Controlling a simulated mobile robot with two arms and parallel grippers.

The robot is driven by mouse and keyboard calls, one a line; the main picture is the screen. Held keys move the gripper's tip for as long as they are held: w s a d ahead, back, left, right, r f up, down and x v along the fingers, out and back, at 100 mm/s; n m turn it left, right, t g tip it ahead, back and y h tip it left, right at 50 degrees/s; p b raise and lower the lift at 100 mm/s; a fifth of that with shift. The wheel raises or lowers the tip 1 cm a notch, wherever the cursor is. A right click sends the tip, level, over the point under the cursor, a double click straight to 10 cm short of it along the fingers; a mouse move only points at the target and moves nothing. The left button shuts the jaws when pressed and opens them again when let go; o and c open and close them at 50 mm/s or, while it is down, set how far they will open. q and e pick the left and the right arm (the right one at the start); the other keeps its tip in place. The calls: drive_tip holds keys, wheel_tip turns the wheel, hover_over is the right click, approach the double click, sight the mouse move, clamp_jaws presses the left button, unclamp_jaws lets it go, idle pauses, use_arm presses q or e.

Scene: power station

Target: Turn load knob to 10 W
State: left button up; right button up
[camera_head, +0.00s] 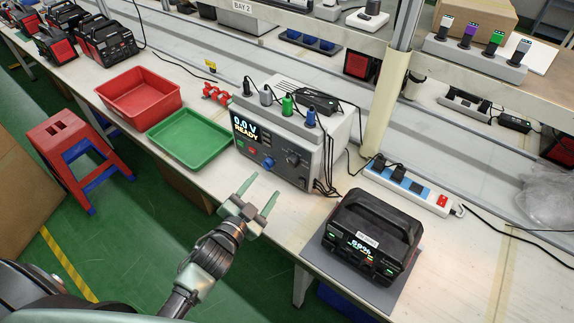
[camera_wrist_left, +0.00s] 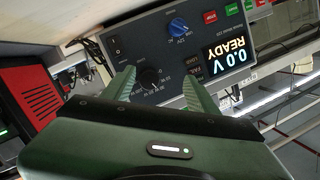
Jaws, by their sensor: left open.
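The grey tester (camera_head: 288,150) stands on the bench; its display (camera_head: 244,127) reads 0.0 V READY. Its front has a blue knob (camera_head: 268,163) and a black knob (camera_head: 293,158) to its right. In the left wrist view the panel appears rotated, with the blue knob (camera_wrist_left: 178,25) and the black knob (camera_wrist_left: 149,77), ringed by small markings too small to read surely. My left gripper (camera_head: 260,191) is open and empty in front of the panel, below the knobs. In the wrist view the black knob shows between its fingers, apparently untouched.
A black power station (camera_head: 365,245) sits on a grey mat at the right. A green tray (camera_head: 188,143) and a red bin (camera_head: 140,97) are left of the tester. A power strip (camera_head: 410,187) and cables lie behind. A red stool (camera_head: 78,150) stands on the floor.

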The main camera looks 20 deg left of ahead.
sight(289, 165)
use_arm(q)
drive_tip(key=w+d+m, duration=0.1)
drive_tip(key=w, duration=0.2)
drive_tip(key=w+d+h+p, duration=0.1)
drive_tip(key=w, duration=0.1)
drive_tip(key=w+d+m+t+h, duration=0.1)
drive_tip(key=w+d, duration=0.1)
drive_tip(key=w, duration=0.1)
drive_tip(key=shift+w+d+r+m, duration=0.1)
drive_tip(key=shift+w+r+m, duration=0.2)
drive_tip(key=shift+w+r, duration=0.1)
drive_tip(key=shift+s, duration=0.1)
clamp_jaws()
